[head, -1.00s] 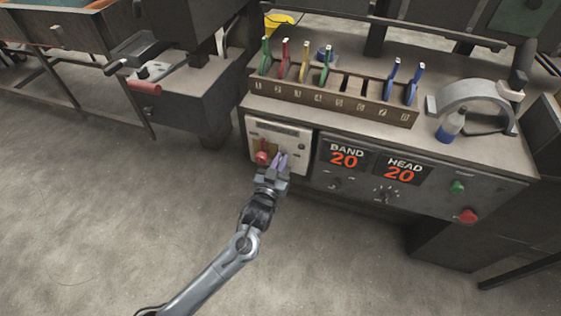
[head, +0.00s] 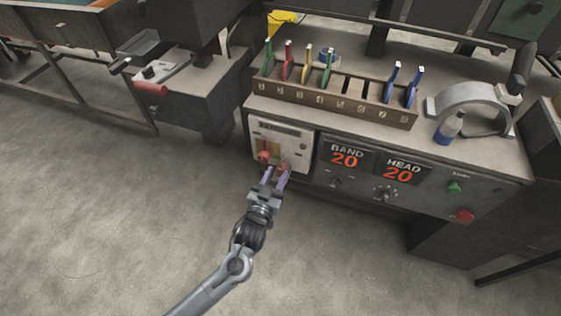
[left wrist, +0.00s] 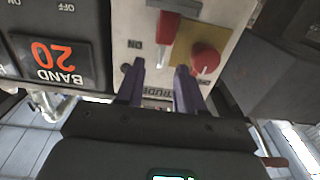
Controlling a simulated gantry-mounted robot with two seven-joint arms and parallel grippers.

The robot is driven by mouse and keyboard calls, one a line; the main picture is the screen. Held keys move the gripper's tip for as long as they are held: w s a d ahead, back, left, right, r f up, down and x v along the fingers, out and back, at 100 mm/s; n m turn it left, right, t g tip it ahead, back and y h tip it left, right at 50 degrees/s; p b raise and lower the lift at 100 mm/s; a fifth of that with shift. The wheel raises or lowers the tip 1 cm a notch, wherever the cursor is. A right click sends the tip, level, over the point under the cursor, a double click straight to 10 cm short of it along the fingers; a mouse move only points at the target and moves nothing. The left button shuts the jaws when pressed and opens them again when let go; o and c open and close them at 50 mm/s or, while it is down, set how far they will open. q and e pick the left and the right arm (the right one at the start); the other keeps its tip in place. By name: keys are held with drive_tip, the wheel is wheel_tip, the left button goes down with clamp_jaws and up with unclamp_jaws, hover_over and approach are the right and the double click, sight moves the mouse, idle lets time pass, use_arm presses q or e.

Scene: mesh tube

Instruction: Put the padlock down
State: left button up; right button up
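My left gripper (head: 274,177) is open in front of the light switch panel (head: 297,137). Its two purple fingers stand apart, also in the left wrist view (left wrist: 160,85), with nothing seen held between them. A red block-shaped piece (left wrist: 167,28) shows beyond the fingertips; in the head view it is small and red (head: 283,167). It may be the padlock, but I cannot tell for sure. A red rounded knob (left wrist: 205,60) sits beside a brass-coloured plate (left wrist: 184,42); the knob also shows in the head view (head: 263,156). My right gripper is not in view.
The display panel (head: 372,163) with BAND and HEAD readings lies right of the switch panel. Above, a numbered wooden rack (head: 340,104) holds coloured-handled tools on the bench top. The floor in front is clear.

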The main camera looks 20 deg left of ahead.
use_arm(q)
drive_tip(key=s+a+f+m+g, duration=0.1)
drive_tip(key=s+g, duration=0.6)
drive_tip(key=s, duration=0.8)
drive_tip(key=s+a+f+m+g+p, duration=0.1)
drive_tip(key=s+g, duration=0.6)
drive_tip(key=s, duration=0.8)
wheel_tip(320, 180, down, 2)
drive_tip(key=shift+s+a+f+h, duration=0.1)
drive_tip(key=shift+s+a+h, duration=0.25)
drive_tip(key=shift+a, duration=0.3)
drive_tip(key=shift+w+p, duration=0.1)
drive_tip(key=shift+p, duration=0.2)
wheel_tip(320, 180, up, 55)
drive_tip(key=p, duration=5.4)
drive_tip(key=shift+p, duration=0.35)
drive_tip(key=shift+f, duration=0.2)
drive_tip(key=shift+m, duration=0.3)
